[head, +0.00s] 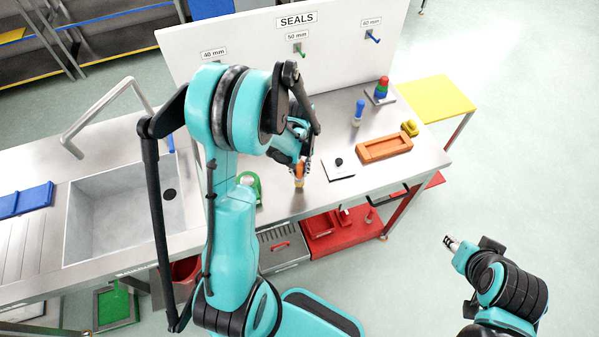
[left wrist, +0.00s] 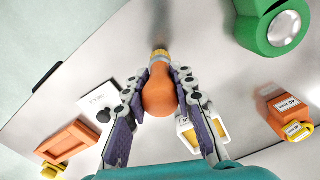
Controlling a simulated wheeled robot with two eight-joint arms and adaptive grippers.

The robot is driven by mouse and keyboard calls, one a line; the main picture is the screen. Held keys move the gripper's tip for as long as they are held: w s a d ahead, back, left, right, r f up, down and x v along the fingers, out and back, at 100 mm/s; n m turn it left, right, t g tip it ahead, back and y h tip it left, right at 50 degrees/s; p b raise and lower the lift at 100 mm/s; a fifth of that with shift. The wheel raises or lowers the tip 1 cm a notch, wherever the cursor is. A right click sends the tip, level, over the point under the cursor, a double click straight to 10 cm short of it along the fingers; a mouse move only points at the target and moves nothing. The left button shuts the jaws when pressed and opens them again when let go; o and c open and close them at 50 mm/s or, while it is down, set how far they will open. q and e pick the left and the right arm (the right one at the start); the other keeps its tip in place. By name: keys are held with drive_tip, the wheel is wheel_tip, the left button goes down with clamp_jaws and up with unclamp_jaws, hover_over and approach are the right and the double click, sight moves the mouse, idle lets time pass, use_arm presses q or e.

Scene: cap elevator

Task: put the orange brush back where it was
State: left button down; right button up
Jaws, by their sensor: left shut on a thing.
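The orange brush (head: 299,170) has a rounded orange handle and a pale yellowish bristle end pointing down. It is upright at the front part of the steel worktop (head: 325,199). My left gripper (head: 301,163) is shut on its handle. In the left wrist view the orange handle (left wrist: 158,92) is between the two fingers of the left gripper (left wrist: 161,84), with the bristle end beyond. I cannot tell whether the bristles touch the worktop. My right gripper (head: 452,243) is off to the lower right, away from the worktop, and looks empty; its opening is unclear.
A white plate with a black knob (head: 339,163) and an orange tray (head: 384,149) lie to the right. A blue brush (head: 358,113) stands behind. A green round object (head: 250,184) is to the left. An orange labelled box (left wrist: 287,112) shows in the left wrist view.

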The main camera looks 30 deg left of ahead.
use_arm(q)
wheel_tip(320, 180, down, 2)
drive_tip(key=shift+w+f, duration=0.1)
drive_tip(key=c, duration=1.3)
unclamp_jaws()
drive_tip(key=shift+o, duration=0.2)
